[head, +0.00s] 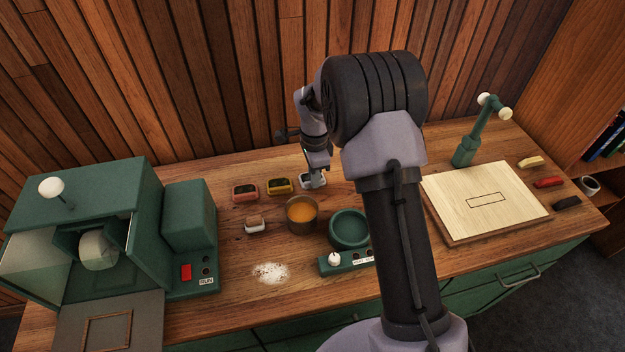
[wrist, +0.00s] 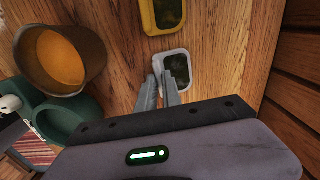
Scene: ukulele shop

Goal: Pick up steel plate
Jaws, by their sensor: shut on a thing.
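The steel plate (wrist: 178,68) is a small rounded piece with a pale grey rim and a dark green middle. In the head view the steel plate (head: 319,182) sits at the right end of a row of three, partly hidden by my gripper (head: 313,173). In the wrist view my gripper (wrist: 164,88) is shut on its near left rim, one finger to each side. The plate appears to be at table level; I cannot tell whether it touches the wood.
A yellow-rimmed plate (head: 279,186) and a red-rimmed one (head: 245,192) lie to the left. A pot of orange liquid (head: 301,213) and a green round dish (head: 349,228) stand in front. A green machine (head: 190,235) stands left, a pale board (head: 475,215) right.

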